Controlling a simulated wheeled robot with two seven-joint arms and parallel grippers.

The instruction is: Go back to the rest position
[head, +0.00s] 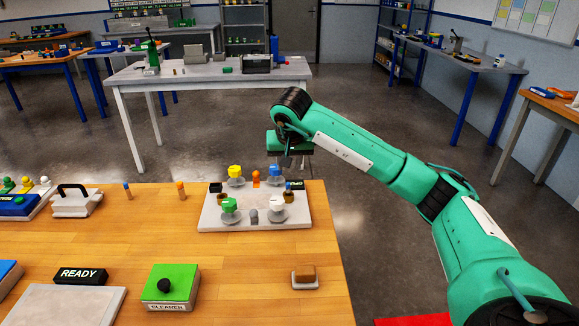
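My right arm comes in from the lower right and reaches over the floor beyond the table's far right corner. Its gripper end (291,152) hangs above and behind the white tray (287,215); its fingers are small, dark and partly hidden, so I cannot tell whether they are open. Nothing clearly shows held in it. The tray carries yellow (235,171), blue (274,173), green (229,205) and white (278,204) pieces on clear round bases, with small orange, grey and dark pieces among them. My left gripper is not in view.
On the wooden table (220,265) are a green box labelled CLEANER (174,287), a READY sign (81,276), a brown-topped block (304,277) and a black-handled grey block (76,201). A white bench (200,75) stands behind. Open floor (400,130) lies to the right.

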